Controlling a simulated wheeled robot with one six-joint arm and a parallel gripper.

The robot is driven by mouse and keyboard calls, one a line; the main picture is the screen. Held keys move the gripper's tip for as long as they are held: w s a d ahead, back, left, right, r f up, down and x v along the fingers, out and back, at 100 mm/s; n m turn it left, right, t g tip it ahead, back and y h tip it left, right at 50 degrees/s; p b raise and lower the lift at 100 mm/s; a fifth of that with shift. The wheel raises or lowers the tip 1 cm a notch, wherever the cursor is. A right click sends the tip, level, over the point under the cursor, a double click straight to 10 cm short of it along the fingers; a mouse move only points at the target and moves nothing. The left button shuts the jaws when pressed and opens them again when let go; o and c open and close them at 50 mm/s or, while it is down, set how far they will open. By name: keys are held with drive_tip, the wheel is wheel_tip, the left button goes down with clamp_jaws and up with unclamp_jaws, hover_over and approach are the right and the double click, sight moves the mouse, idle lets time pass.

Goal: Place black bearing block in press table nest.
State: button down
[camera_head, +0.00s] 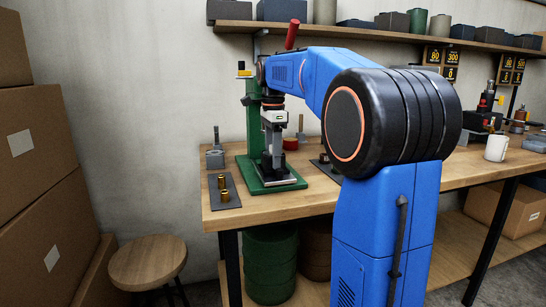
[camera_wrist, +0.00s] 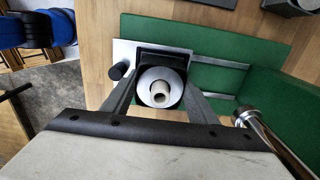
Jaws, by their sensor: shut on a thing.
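The black bearing block (camera_wrist: 146,73) shows in the wrist view with a pale round ring and a central bore facing the camera. My gripper (camera_wrist: 160,97) has one finger on each side of it and is shut on it. The block appears over the silver press table plate (camera_wrist: 124,52), which lies on the green press base (camera_wrist: 215,45). I cannot tell whether the block touches the plate or sits in the nest, as the block hides that spot. In the head view, my gripper (camera_head: 275,150) points down in front of the green press (camera_head: 254,125), above its base.
A dark tray with brass bushings (camera_head: 224,195) lies left of the press. A grey fixture (camera_head: 215,155) stands behind it. The press lever with a red grip (camera_head: 292,35) rises above my arm. A white mug (camera_head: 496,148) stands right on the wooden bench (camera_head: 290,203).

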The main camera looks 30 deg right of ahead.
drive_tip(key=shift+f, duration=0.2)
drive_tip(key=c, duration=1)
unclamp_jaws()
drive_tip(key=shift+r, duration=3.9)
drive_tip(key=shift+s, duration=0.15)
